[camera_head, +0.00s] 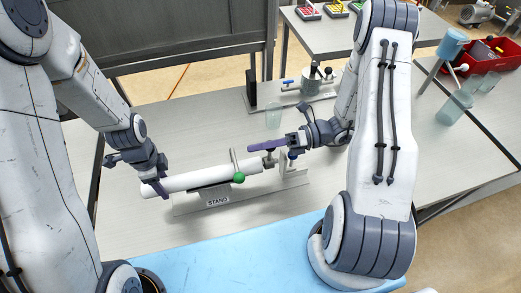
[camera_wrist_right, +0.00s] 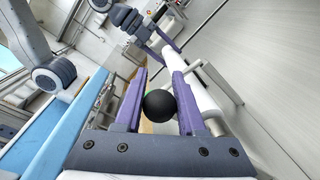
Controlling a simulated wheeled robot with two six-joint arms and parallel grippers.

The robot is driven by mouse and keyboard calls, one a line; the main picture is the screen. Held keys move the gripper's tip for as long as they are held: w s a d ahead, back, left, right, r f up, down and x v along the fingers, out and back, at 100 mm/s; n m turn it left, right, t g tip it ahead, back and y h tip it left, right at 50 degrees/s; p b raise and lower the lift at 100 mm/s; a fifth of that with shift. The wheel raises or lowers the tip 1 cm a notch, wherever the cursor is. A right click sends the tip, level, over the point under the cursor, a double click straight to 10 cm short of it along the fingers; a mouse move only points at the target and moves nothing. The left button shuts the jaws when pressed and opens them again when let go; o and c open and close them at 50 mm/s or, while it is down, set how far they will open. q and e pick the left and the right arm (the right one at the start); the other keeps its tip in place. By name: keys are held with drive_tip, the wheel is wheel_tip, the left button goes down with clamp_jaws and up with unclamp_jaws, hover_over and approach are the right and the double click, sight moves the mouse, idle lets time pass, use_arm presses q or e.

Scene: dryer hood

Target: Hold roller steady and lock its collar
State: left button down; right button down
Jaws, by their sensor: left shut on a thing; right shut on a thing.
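The white roller (camera_head: 207,178) lies on a stand labelled STAND (camera_head: 217,202); it also shows in the right wrist view (camera_wrist_right: 205,103). My left gripper (camera_head: 156,188) is shut on the roller near its left end. A lever with a green ball (camera_head: 239,177) stands at the roller's right part. My right gripper (camera_head: 262,146) is at the right end of the stand. In the right wrist view its purple fingers (camera_wrist_right: 160,100) are closed on a black ball knob (camera_wrist_right: 158,105). The collar is small and partly hidden by my right gripper, so its lock state is unclear.
A second fixture with a black-knobbed lever (camera_head: 315,82) and a clear cup (camera_head: 273,118) stand behind. A blue mat (camera_head: 240,258) covers the front edge. A red bin (camera_head: 490,62) and clear cups (camera_head: 455,108) are at right. The table's left back is clear.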

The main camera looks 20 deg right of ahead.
drive_tip(key=shift+w+f+m, duration=0.15)
drive_tip(key=shift+w+m, duration=0.05)
drive_tip(key=shift+m, duration=0.1)
idle(0.4)
drive_tip(key=c, duration=0.5)
unclamp_jaws()
drive_tip(key=shift+d, duration=0.35)
drive_tip(key=d, duration=0.7)
drive_tip(key=d+r, duration=0.1)
drive_tip(key=d, duration=0.3)
drive_tip(key=shift+s+d+r, duration=0.1)
drive_tip(key=shift+s, duration=0.25)
